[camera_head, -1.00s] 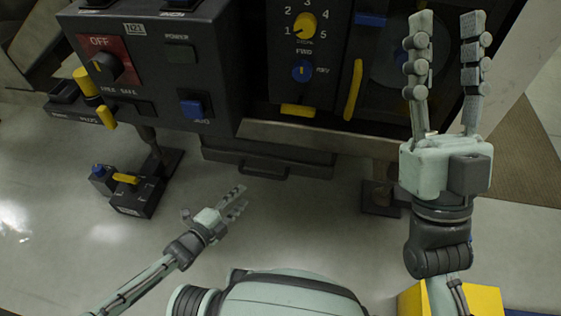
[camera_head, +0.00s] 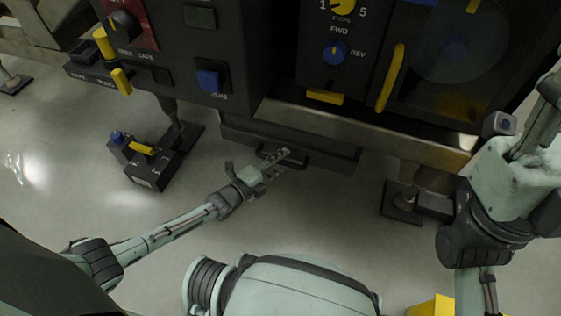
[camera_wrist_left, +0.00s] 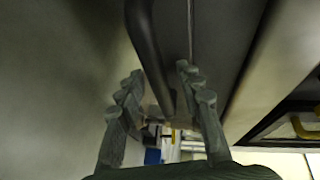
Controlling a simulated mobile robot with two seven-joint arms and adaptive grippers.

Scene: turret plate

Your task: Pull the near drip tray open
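The drip tray (camera_head: 335,158) is a dark, wide, shallow drawer low under the machine, with a dark bar handle (camera_head: 297,160) on its front. It looks shut. My left gripper (camera_head: 282,160) is at the handle, reaching in from the left. In the left wrist view, the handle bar (camera_wrist_left: 146,40) runs between the two spread fingers of my left gripper (camera_wrist_left: 160,80), with gaps visible beside it. Contact cannot be made out. My right gripper (camera_head: 540,115) is at the right edge, partly cut off, away from the tray; its finger opening is unclear.
The dark machine (camera_head: 230,50) with knobs and a yellow handle (camera_head: 391,78) overhangs the tray. A foot pedal box (camera_head: 150,165) stands on the floor to the left. A machine foot (camera_head: 403,200) is at right. The floor in front of the tray is open.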

